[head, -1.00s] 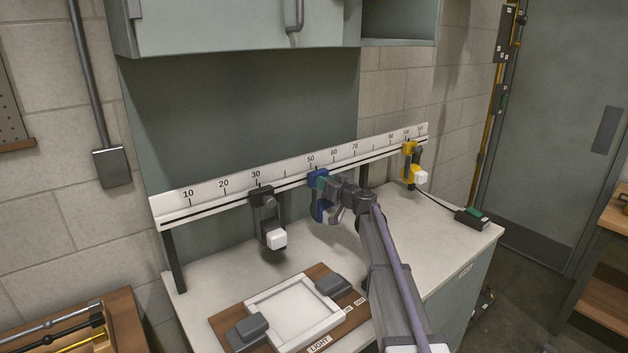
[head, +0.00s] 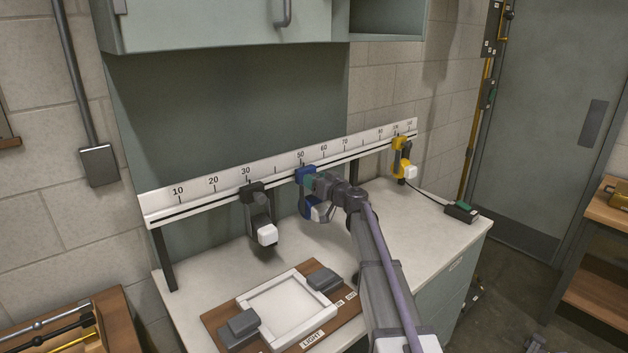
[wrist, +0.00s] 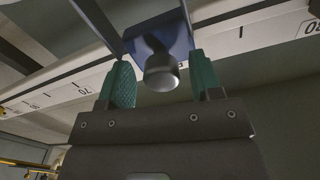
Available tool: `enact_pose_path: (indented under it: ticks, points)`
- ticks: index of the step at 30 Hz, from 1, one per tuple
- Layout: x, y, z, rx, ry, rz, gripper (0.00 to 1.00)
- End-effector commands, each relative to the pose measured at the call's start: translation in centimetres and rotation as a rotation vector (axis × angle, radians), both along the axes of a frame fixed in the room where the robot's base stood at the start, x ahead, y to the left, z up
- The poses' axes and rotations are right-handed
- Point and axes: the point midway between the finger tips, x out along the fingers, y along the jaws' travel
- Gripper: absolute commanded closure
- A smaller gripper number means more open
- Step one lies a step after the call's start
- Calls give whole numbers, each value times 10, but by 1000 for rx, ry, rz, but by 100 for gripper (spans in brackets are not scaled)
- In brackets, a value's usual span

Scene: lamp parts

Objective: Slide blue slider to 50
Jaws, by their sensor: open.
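The blue slider (head: 305,175) sits on the white numbered rail (head: 213,195), at about the 50 mark. Its lower blue part (head: 320,213) hangs below my gripper, partly hidden. My gripper (head: 316,183) is at the front of the slider. In the wrist view, the blue slider (wrist: 176,38) has a round silver knob (wrist: 161,72). The teal fingers of my gripper (wrist: 163,82) are open on either side of the knob, with gaps visible. The exact pointer reading is too small to tell.
A dark slider (head: 255,190) with a white head hangs near 30. A yellow slider (head: 400,150) is near the right end. A wooden board (head: 215,318) with a white frame (head: 246,312) lies on the bench (head: 440,222) below. A cabinet (head: 220,25) hangs above.

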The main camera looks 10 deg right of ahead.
Motion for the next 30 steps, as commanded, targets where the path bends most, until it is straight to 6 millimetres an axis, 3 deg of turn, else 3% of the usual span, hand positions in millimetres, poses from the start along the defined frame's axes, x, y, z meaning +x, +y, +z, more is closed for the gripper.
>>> enact_pose_path:
  ticks: [6,12,26,30]
  points:
    - [-53,-23,0,0,0,-3,41]
    - [-83,-38,0,0,0,-1,41]
    - [-86,-40,0,4,2,0,41]
    - [-90,-33,-4,99,73,45,41]
